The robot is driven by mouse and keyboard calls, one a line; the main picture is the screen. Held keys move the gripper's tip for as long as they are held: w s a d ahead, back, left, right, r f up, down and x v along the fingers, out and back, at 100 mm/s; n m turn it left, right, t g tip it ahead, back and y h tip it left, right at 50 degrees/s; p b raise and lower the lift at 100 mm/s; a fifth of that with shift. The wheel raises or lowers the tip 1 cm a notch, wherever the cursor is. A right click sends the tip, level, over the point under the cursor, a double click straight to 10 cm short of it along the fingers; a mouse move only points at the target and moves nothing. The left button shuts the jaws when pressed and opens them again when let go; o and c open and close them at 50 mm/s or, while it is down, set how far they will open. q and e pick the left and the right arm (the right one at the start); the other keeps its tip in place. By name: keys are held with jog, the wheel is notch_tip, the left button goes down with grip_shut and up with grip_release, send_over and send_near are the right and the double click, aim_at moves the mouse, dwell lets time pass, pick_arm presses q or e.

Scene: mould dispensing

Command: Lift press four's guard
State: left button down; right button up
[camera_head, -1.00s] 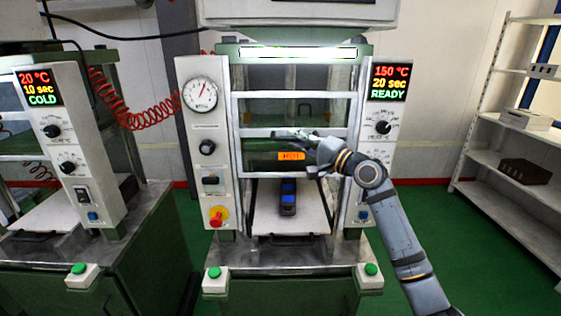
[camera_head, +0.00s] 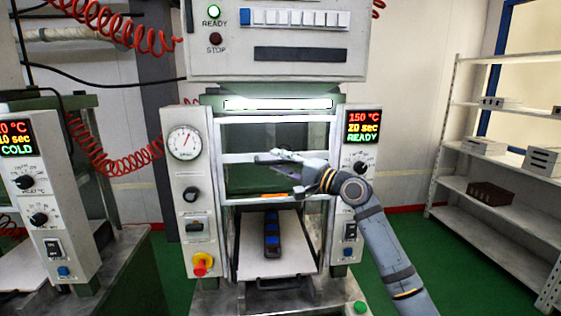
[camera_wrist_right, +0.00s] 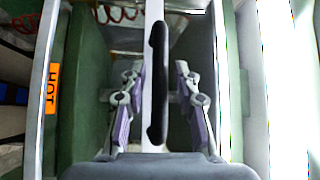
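The press in the middle has a clear guard with pale horizontal bars (camera_head: 240,158) across its front. The guard stands partly raised, with its lower bar (camera_head: 305,199) above the open gap over the tray. My right gripper (camera_head: 276,157) is at the middle bar. In the right wrist view, the guard's black handle (camera_wrist_right: 157,85) lies between the fingers of my right gripper (camera_wrist_right: 160,70), which are spread apart with a gap on each side. An orange HOT label (camera_wrist_right: 53,89) shows at left there; the lower bar partly hides it in the head view. My left gripper is out of view.
A dark mould with blue cells (camera_head: 272,240) lies on the pale tray (camera_head: 250,262) below the guard. The display (camera_head: 362,127) reads 150 °C, 20 sec, READY. A COLD press (camera_head: 60,200) stands at left, shelves (camera_head: 470,153) at right.

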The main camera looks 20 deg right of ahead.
jog(key=shift+s+d, duration=0.1)
jog(key=shift+s+d+f, duration=0.15)
jog(key=shift+s+d, duration=0.05)
jog(key=shift+s, duration=0.05)
jog(key=r+v, duration=0.1)
jog(key=v, duration=0.5)
jog(key=shift+s+f, duration=0.25)
jog(key=shift+f, duration=0.1)
jog(key=shift+d, duration=0.15)
